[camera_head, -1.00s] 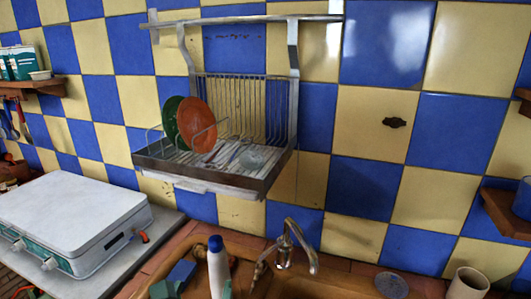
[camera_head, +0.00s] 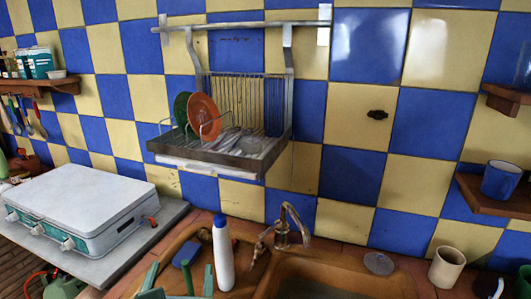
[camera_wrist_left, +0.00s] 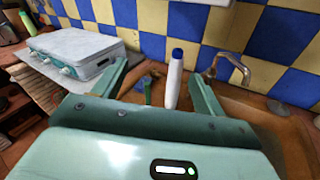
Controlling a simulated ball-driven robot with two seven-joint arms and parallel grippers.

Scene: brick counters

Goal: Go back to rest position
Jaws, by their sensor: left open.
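My left gripper (camera_head: 181,267) shows at the bottom of the head view, in front of the sink, with its pale green fingers apart. In the left wrist view the gripper (camera_wrist_left: 158,72) is open, and nothing is held between its fingers. A white bottle with a blue cap (camera_head: 223,255) stands upright beyond the fingers; it also shows in the left wrist view (camera_wrist_left: 174,80). My right gripper is not clearly in view.
A dish rack (camera_head: 205,160) with a green and an orange plate hangs on the checkered wall. A white-lidded stove (camera_head: 80,200) stands at left. The faucet (camera_head: 285,228) rises behind the sink (camera_head: 335,275). A beige cup (camera_head: 446,267) and a shelf with a blue mug (camera_head: 501,180) are at right.

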